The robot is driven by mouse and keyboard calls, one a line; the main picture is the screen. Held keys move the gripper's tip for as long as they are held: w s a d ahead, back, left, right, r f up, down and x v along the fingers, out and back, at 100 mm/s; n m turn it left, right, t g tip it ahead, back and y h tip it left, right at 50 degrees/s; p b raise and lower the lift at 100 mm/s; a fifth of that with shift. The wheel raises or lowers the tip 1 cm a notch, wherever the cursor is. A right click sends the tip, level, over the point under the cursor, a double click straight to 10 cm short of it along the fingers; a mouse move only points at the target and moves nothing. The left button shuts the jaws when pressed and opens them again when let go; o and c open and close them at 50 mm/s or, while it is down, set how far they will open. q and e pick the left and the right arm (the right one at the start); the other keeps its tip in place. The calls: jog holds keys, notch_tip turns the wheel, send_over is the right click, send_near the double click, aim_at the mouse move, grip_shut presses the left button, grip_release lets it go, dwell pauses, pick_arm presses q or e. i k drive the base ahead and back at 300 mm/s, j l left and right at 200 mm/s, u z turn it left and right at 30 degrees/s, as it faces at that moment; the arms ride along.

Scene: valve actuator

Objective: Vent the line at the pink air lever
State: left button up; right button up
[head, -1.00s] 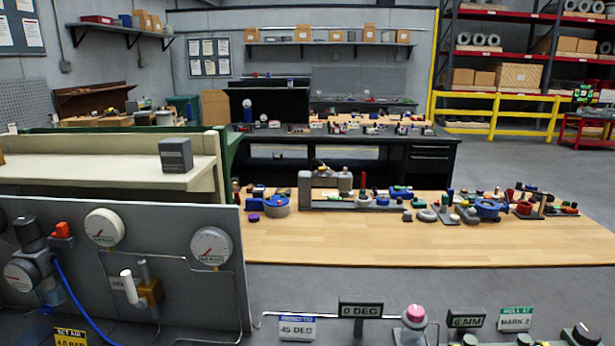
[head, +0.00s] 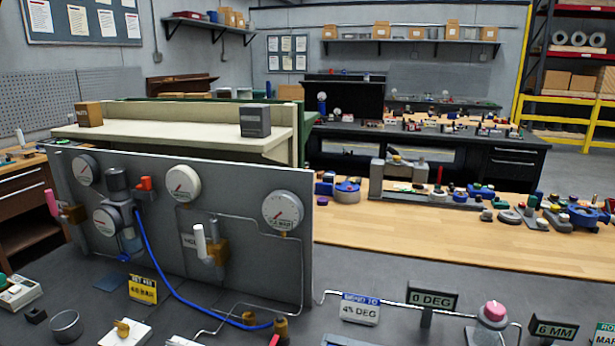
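A pink lever (head: 52,203) sticks up from a brass valve body (head: 73,213) at the left end of the grey panel (head: 250,190) in the head view. It leans slightly to the left. A white lever (head: 199,241) on another brass valve (head: 216,250) stands nearly upright further right on the panel. A round gauge (head: 85,169) sits above the pink lever's valve, and a gauge (head: 106,219) on a regulator is to its right. A blue hose (head: 165,285) runs down from the regulator. Neither gripper shows in the head view.
A pink-topped knob (head: 494,312) stands on the bench at lower right, near the 0 DEG sign (head: 432,298). A yellow label (head: 142,289), a metal cup (head: 65,325) and a switch box (head: 125,332) are in front of the panel. A wooden table (head: 400,232) lies behind.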

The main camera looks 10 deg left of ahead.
aim_at(49, 195)
jog(key=j+u, duration=0.1)
jog(key=u, duration=1.7)
